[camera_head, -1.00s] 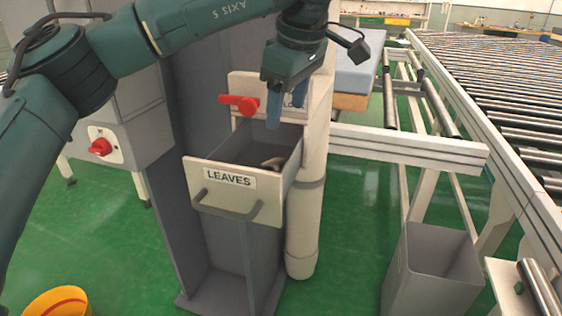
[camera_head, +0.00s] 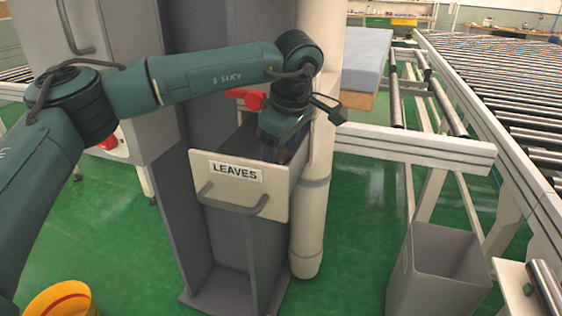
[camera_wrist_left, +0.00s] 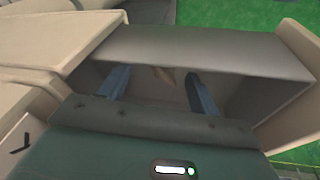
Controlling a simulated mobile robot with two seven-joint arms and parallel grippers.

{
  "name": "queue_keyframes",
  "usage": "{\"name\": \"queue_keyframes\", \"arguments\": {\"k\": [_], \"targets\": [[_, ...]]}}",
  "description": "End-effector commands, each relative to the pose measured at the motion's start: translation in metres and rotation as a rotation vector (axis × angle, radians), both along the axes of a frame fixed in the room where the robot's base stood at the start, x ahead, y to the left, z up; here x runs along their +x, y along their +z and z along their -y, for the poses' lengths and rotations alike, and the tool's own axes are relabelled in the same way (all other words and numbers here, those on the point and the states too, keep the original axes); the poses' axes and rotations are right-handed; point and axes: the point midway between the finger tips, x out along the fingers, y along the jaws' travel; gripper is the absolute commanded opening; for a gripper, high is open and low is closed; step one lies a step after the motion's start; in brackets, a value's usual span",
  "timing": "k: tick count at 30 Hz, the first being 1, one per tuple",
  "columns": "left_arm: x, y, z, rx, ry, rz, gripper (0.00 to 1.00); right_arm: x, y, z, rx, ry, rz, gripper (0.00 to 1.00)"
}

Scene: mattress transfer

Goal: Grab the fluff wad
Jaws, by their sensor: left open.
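The fluff wad (camera_wrist_left: 166,75) is a small tan scrap inside the open drawer labelled LEAVES (camera_head: 240,185). It shows in the left wrist view between and beyond the two blue fingers, partly cut off by the drawer's grey wall. In the head view my gripper and the drawer front hide it. My left gripper (camera_head: 283,154) reaches down into the drawer. In the left wrist view its fingers (camera_wrist_left: 160,92) are spread apart with nothing between their tips that I can see clearly. My right gripper is not in view.
The drawer's grey wall (camera_wrist_left: 200,50) is close beside the fingers. A red handle (camera_head: 250,98) sits behind the drawer, near my wrist. A grey bin (camera_head: 432,285) stands at lower right, a yellow bucket (camera_head: 58,302) at lower left. A roller conveyor (camera_head: 510,95) runs along the right.

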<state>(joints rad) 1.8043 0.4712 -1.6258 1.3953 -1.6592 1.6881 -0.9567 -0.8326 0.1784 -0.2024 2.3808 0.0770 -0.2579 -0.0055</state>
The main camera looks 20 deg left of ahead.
Motion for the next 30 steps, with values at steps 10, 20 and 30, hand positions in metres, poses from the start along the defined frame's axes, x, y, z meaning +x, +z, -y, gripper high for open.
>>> {"name": "queue_keyframes", "arguments": {"k": [10, 20, 30], "targets": [[-0.0001, 0.0006, 0.0004, 0.000, 0.000, 0.001, 0.48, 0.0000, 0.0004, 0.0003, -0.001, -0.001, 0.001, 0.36], [-0.0001, 0.0008, 0.0005, 0.000, 0.000, 0.001, 0.21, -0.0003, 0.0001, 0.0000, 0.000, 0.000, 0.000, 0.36], [0.0001, 0.0034, 0.0006, 0.000, 0.000, 0.001, 0.14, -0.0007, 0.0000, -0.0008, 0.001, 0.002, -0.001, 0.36]]}}
